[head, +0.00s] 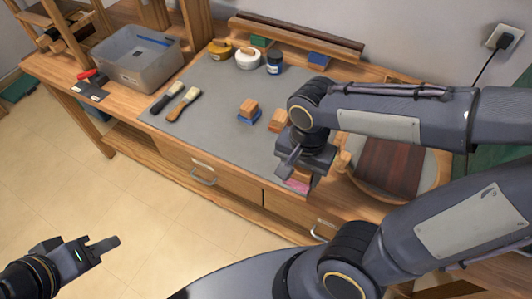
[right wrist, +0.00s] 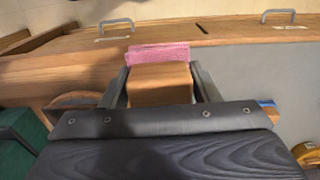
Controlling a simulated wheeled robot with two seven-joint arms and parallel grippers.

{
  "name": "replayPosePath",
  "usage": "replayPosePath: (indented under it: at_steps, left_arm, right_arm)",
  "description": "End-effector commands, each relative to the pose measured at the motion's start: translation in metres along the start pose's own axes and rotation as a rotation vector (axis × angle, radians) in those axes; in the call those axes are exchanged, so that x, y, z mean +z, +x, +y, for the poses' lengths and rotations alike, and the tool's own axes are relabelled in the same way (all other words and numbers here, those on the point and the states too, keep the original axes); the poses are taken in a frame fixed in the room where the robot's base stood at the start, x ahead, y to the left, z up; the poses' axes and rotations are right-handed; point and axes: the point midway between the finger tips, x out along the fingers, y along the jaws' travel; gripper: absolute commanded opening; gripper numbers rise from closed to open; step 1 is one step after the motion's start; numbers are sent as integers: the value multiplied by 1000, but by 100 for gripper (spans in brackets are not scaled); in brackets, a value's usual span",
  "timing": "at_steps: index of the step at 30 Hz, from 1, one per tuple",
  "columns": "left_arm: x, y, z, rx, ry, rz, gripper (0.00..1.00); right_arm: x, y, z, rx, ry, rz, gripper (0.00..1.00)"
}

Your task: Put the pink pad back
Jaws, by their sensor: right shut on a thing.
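The pink pad (head: 297,186) shows at the front edge of the bench, on the underside of a wooden block (head: 302,174). In the right wrist view the pink pad (right wrist: 158,53) lies against the far side of the wooden block (right wrist: 160,84). My right gripper (head: 298,168) points down with its fingers shut on the block's two sides. I cannot tell whether the pad touches the bench mat. My left gripper (head: 102,246) is over the floor at the lower left, away from the bench; its finger gap is unclear.
On the grey mat (head: 215,120) stand a wooden block with a blue pad (head: 249,116), another wooden block (head: 279,120), two brushes (head: 183,103) and several jars (head: 247,58). A plastic bin (head: 140,60) is at the left. A round wooden board (head: 430,185) is right of my gripper.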

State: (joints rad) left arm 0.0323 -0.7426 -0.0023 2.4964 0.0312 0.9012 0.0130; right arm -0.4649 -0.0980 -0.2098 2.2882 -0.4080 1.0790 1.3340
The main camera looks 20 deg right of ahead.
Motion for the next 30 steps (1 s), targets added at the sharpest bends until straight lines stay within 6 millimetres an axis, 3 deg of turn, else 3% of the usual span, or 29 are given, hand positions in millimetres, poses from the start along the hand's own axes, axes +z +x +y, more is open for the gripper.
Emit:
replayPosePath:
  at_steps: [11, 15, 21, 26, 30]
  left_arm:
    - [-1, -2, 1, 0, 0, 0, 36]
    - [0, 0, 0, 0, 0, 0, 36]
    - [0, 0, 0, 0, 0, 0, 36]
    - [0, 0, 0, 0, 0, 0, 36]
    - [1, 2, -1, 0, 0, 0, 36]
  right_arm:
    - [-73, 38, -43, 7, 11, 0, 31]
    - [-92, 67, -54, 8, 9, -1, 31]
    - [-109, 88, -65, 2, 6, 1, 31]
    - [-116, 100, -70, 3, 7, 0, 31]
    - [-115, 121, -69, 4, 6, -1, 31]
